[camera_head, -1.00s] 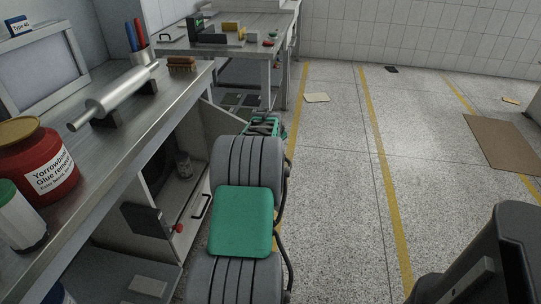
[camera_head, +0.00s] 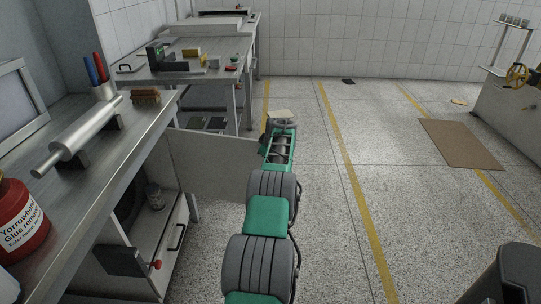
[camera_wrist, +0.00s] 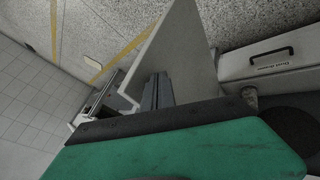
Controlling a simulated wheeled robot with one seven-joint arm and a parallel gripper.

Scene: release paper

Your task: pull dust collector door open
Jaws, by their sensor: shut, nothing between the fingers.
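The dust collector door (camera_head: 212,163) is a flat pale panel standing open, swung out from the cabinet under the left workbench. It also shows in the wrist view (camera_wrist: 168,50), as a tall grey-white panel. My gripper (camera_wrist: 157,92) is shut and empty. Its dark fingers are close beside the door in the wrist view; I cannot tell whether they touch it. In the head view my green and grey arm reaches forward past the door's free edge, and the fingertips are hidden.
The open cabinet holds a small jar (camera_head: 154,196). Below it is a drawer with a black handle (camera_head: 178,237), also in the wrist view (camera_wrist: 270,57). A red glue jar (camera_head: 20,225) stands on the workbench (camera_head: 112,150).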

